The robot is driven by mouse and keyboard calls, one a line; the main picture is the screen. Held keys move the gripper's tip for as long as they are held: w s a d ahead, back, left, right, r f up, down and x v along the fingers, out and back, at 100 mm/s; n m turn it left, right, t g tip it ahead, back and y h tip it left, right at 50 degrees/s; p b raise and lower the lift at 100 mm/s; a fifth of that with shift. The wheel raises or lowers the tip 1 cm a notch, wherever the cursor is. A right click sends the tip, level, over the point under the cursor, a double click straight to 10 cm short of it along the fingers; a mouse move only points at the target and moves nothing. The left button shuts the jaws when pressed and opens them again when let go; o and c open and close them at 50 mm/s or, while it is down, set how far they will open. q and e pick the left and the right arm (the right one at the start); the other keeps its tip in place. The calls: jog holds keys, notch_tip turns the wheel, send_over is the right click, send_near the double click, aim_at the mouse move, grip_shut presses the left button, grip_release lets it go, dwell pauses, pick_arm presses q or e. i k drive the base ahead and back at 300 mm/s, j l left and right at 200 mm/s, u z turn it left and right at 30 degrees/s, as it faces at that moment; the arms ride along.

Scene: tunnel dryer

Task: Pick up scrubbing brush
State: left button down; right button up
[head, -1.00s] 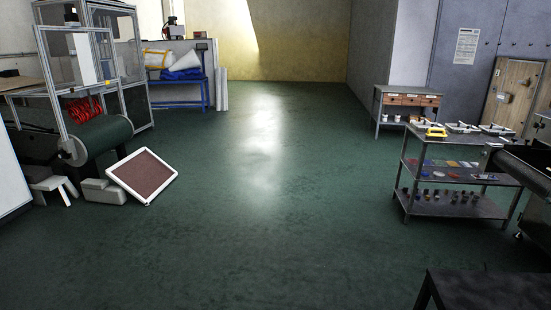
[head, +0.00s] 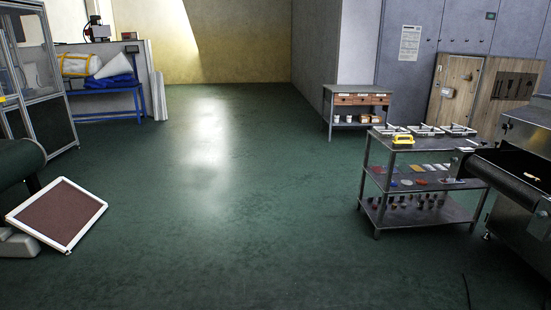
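No object can be clearly made out as a scrubbing brush at this distance. A small yellow object with a raised, handle-like shape (head: 403,139) sits on the top shelf of the metal cart (head: 375,182), near its left front edge. It is too small to tell whether it is the brush. Neither of my grippers is in view.
White-framed trays (head: 457,130) sit on the cart top; coloured items fill its lower shelves. A conveyor machine (head: 525,150) stands at right. A drawer table (head: 357,99) is behind. A framed screen (head: 58,213) leans at left. The middle floor (head: 210,220) is clear.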

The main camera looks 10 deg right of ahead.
aim_at(406, 143)
jog(key=i+z, duration=0.15)
jog(key=i, duration=0.5)
jog(key=i+j+z, duration=0.2)
jog(key=i, duration=0.45)
jog(key=i+z, duration=0.45)
jog(key=i+j+z, duration=0.25)
jog(key=i+z, duration=0.2)
jog(key=i, duration=0.15)
jog(key=i+j+z, duration=0.45)
jog(key=i+l, duration=0.05)
jog(key=l, duration=0.05)
